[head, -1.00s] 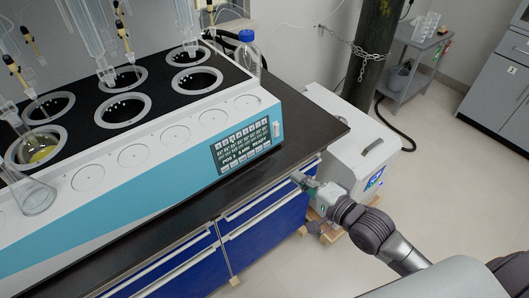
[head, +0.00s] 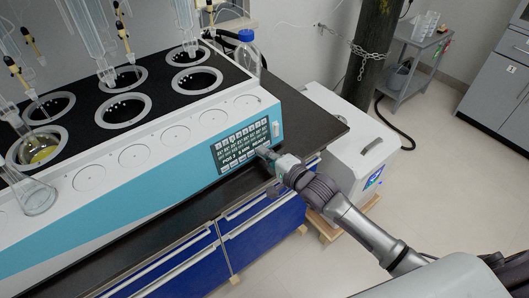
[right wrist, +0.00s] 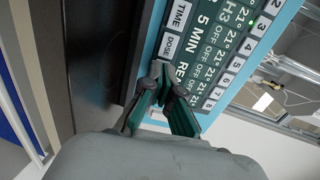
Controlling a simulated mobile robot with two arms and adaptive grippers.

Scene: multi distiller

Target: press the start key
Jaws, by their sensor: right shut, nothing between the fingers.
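The multi distiller (head: 150,190) has a light blue front with a dark control panel (head: 230,146) at its right end. The panel display reads "READY" and has rows of small keys. In the right wrist view the panel (right wrist: 215,70) shows a TIME key (right wrist: 180,16), a DOSE key (right wrist: 170,45) and a column of numbered keys. I cannot make out a key labelled start; my fingers hide part of the key row. My right gripper (head: 263,152) is shut and empty, its tips (right wrist: 166,82) at the panel's lower right. I cannot tell whether they touch it. My left gripper is not in view.
The dark bench top (head: 312,128) runs in front of the distiller, above blue drawers (head: 260,235). A glass flask (head: 35,195) stands at the left, and a blue-capped bottle (head: 247,55) behind. A white floor unit (head: 345,135) stands right of the bench.

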